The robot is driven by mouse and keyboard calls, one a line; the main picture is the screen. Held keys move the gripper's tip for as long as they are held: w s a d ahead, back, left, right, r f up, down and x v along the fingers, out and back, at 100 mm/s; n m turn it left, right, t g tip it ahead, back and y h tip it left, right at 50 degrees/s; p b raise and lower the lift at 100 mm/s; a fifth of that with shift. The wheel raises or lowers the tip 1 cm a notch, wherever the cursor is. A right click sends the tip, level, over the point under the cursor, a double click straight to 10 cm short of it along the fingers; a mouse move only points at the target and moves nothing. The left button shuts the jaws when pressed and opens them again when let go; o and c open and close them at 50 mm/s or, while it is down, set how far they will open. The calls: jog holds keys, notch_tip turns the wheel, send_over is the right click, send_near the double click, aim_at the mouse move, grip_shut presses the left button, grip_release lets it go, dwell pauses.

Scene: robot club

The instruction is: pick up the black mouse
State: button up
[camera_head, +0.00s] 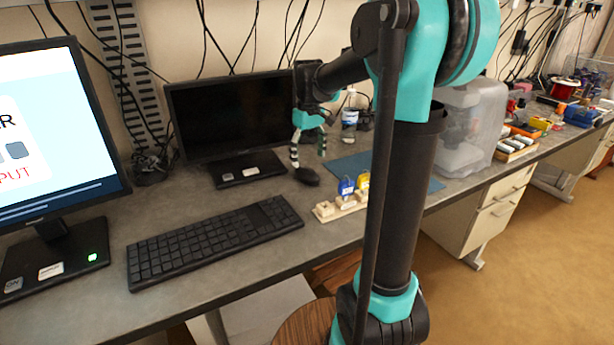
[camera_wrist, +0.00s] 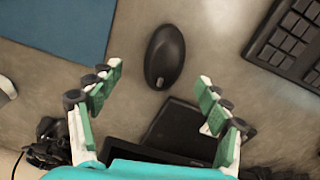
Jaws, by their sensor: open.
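My gripper (camera_head: 308,150) hangs above and just behind the mouse in the head view. In the wrist view my gripper (camera_wrist: 160,84) has its two green-padded fingers spread wide, one on each side of the mouse's lower end. The gripper is open and empty; the mouse appears apart from both fingers.
A black keyboard (camera_head: 215,238) lies left of the mouse. A dark monitor (camera_head: 240,112) stands behind it on a black base (camera_head: 240,168). A blue mat (camera_head: 350,164) lies to the right. A wooden holder with padlocks (camera_head: 340,207) sits near the front edge. Bare desk surrounds the mouse.

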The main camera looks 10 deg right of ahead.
aim_at(307, 170)
jog(key=shift+s+a+f, duration=0.1)
jog(key=shift+a+f, duration=0.05)
jog(key=shift+f, duration=1.3)
jog(key=shift+s+a+f, duration=0.1)
jog(key=shift+a+f, duration=0.05)
jog(key=shift+f, duration=1.25)
jog(key=shift+c, duration=0.5)
jog(key=c, duration=1.2)
jog(key=shift+o, duration=0.2)
jog(key=shift+r, duration=0.1)
